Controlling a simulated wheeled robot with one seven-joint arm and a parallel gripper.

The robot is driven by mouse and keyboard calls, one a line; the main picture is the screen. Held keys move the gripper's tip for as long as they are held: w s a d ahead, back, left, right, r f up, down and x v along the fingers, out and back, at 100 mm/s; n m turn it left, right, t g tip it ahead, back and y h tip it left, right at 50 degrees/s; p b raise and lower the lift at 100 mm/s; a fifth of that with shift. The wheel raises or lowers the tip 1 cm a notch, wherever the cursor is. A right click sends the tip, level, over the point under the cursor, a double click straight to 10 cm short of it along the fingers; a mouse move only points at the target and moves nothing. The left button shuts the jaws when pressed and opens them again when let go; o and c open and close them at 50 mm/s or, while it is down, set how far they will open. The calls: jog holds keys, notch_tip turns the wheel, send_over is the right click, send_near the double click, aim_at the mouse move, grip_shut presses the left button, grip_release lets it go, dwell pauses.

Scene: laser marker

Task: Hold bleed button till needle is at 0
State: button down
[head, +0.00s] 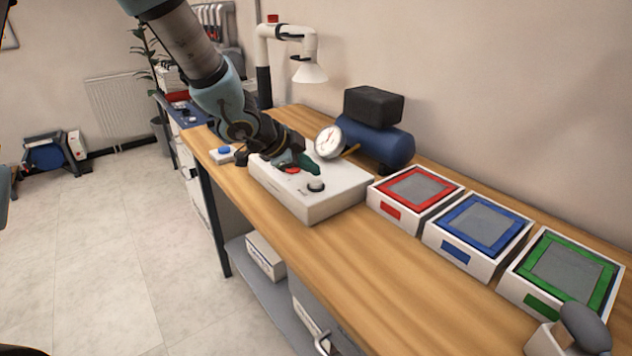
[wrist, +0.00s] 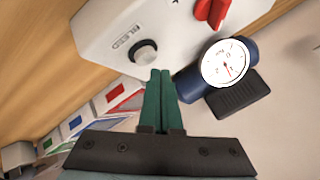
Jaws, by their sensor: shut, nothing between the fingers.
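The white control box (head: 335,198) sits on the wooden bench. Its round grey bleed button (wrist: 144,53) is beside the word BLEED in the wrist view and also shows in the head view (head: 316,185). A red knob (wrist: 211,12) is on the same box. The white gauge (wrist: 226,63) has a red needle, which does not lie along a mark I can read; it also shows in the head view (head: 328,142). My gripper (wrist: 161,72) is shut and empty, with its green fingertips close to the button. Whether they touch it I cannot tell.
A blue compressor tank (head: 376,143) with a black top stands behind the box. Red (head: 415,190), blue (head: 478,228) and green (head: 565,270) framed trays line the bench to the right. A white lamp-like extractor arm (head: 309,70) stands at the back. Bare bench lies in front.

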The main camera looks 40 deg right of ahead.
aim_at(310, 183)
jog(key=shift+f, duration=0.4)
jog(key=shift+f+b, duration=0.5)
jog(key=shift+b, duration=0.1)
dwell(1.6)
jog(key=shift+r, duration=0.1)
dwell(2.5)
jog(key=shift+r+p, duration=0.85)
jog(key=shift+p, duration=0.1)
jog(key=shift+r, duration=0.1)
notch_tip(310, 183, up, 5)
jog(key=p, duration=0.5)
jog(key=shift+w, duration=0.1)
